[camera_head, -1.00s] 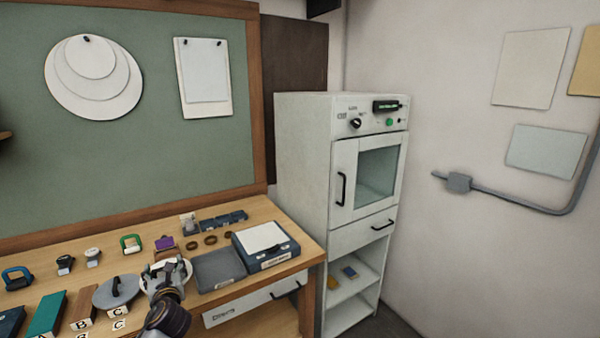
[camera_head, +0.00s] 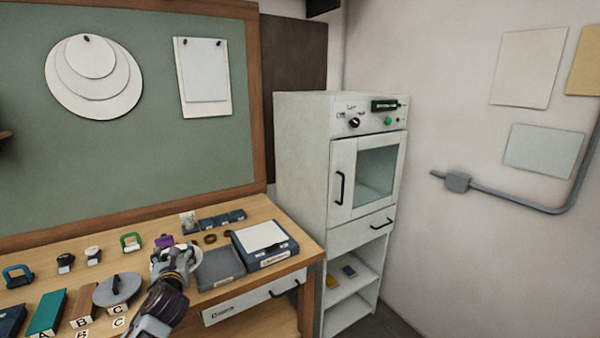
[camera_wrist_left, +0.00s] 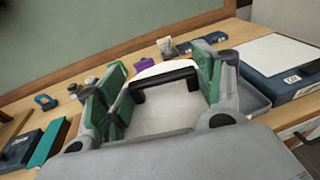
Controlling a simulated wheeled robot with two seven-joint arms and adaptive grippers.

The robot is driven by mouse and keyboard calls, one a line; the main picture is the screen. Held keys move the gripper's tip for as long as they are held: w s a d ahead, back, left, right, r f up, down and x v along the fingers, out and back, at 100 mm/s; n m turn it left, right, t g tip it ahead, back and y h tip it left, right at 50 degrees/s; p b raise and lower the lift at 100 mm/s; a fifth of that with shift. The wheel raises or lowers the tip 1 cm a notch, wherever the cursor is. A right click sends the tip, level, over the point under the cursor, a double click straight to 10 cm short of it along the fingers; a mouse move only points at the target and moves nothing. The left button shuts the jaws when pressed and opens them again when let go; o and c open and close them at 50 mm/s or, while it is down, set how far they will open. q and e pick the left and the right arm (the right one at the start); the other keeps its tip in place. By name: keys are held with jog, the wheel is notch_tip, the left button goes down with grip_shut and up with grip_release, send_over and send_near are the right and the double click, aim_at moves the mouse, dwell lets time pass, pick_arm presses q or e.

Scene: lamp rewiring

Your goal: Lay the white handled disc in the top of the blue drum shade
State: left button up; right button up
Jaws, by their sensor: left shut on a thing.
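The white disc (camera_head: 190,259) is in my left gripper (camera_head: 172,262), above the workbench in the head view. In the left wrist view the white disc (camera_wrist_left: 165,118) has a black bar handle (camera_wrist_left: 163,78). The green-lined fingers of my left gripper (camera_wrist_left: 160,82) are shut on that handle, one at each end. The gripper covers much of the disc in the head view. I cannot make out a blue drum shade in either view. My right gripper is not in view.
A grey handled disc (camera_head: 116,290) lies on the bench (camera_head: 60,240) near lettered tags. A grey tray (camera_head: 218,268) and a dark blue box with a white top (camera_head: 264,236) stand to the right. Several small tools line the back. A white cabinet (camera_head: 300,150) stands beyond the bench.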

pick_arm(q)
jog(key=d+r+m+h, duration=0.1)
jog(key=d+r, duration=0.1)
jog(key=d+r+m+t+h, duration=0.1)
jog(key=d+r, duration=0.1)
jog(key=shift+d+r+h, duration=0.25)
jog(key=shift+d+h, duration=0.15)
jog(key=s+d+f+m+h, duration=0.2)
jog(key=s+d, duration=0.1)
jog(key=d, duration=0.3)
jog(key=s+d+f, duration=0.2)
jog(key=s+f, duration=0.4)
jog(key=f, duration=0.4)
jog(key=s+d+f+h, duration=0.1)
jog(key=s+d+f, duration=0.1)
jog(key=s+f, duration=0.5)
jog(key=shift+s+d+f+m+h, duration=0.25)
jog(key=shift+f+m+h, duration=0.05)
jog(key=shift+f, duration=1.15)
dwell(0.5)
